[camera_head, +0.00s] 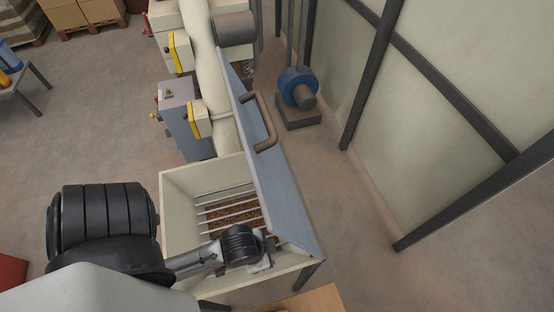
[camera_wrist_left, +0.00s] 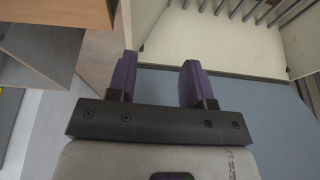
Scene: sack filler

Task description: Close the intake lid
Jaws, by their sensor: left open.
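The intake lid (camera_head: 262,160) is a grey-blue panel standing steeply open along the right side of the cream intake hopper (camera_head: 176,215). Its brown bar handle (camera_head: 263,125) is on the upper right face. Metal bars cross the hopper over brown granular material (camera_head: 235,213). My left gripper (camera_head: 262,262) is over the front right of the hopper, close to the lower part of the lid; contact cannot be told. In the left wrist view the gripper (camera_wrist_left: 156,75) is open and empty between purple fingers, with the lid (camera_wrist_left: 270,115) and hopper wall (camera_wrist_left: 225,40) behind.
A grey control box (camera_head: 180,120) and a blue motor (camera_head: 298,86) stand beyond the hopper. A framed pale wall panel (camera_head: 450,120) is at the right. A wooden surface (camera_head: 312,301) lies at the near front edge. Floor between hopper and wall is clear.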

